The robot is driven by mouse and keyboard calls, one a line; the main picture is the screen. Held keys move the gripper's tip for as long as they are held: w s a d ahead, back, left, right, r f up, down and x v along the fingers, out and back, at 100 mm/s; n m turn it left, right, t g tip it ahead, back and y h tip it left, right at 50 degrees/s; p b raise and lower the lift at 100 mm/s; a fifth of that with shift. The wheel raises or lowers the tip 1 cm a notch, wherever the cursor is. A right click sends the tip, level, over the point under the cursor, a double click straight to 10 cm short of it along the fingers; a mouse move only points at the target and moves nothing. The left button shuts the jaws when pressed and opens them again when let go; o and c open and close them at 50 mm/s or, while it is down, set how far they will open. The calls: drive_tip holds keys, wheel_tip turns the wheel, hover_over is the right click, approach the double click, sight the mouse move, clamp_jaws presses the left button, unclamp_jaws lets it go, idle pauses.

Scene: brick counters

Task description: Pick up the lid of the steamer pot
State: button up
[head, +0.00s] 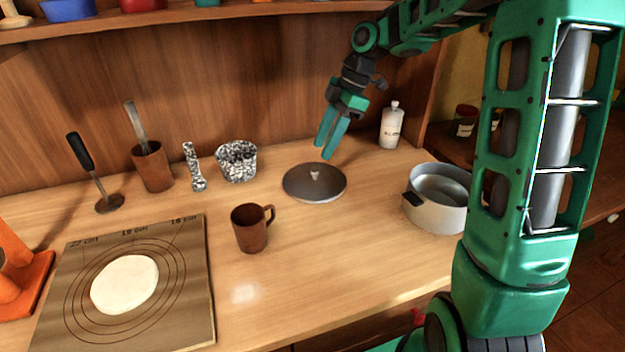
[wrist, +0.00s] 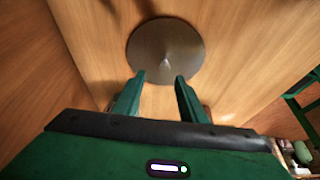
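The lid (head: 314,184) is a dark grey round disc with a small pale knob in its middle, lying flat on the wooden counter. It also shows in the wrist view (wrist: 165,52), just beyond my fingertips. My gripper (head: 324,152) hangs above the lid's far side, apart from it. In the wrist view my gripper (wrist: 160,76) has its two green fingers spread with nothing between them. The steamer pot (head: 437,200) is a grey metal pot with a dark handle, standing uncovered on the counter to the right of the lid.
A brown mug (head: 251,228) stands left of and nearer than the lid. A speckled cup (head: 237,161) is behind left, and a white bottle (head: 392,125) behind right. A board with dough (head: 190,290) lies front left. The counter in front of the lid is clear.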

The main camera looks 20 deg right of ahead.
sight(315, 169)
drive_tip(key=shift+s+x, duration=0.25)
drive_tip(key=shift+x, duration=1.45)
drive_tip(key=shift+s+x, duration=0.2)
drive_tip(key=shift+x, duration=1.45)
drive_tip(key=shift+d, duration=0.1)
clamp_jaws()
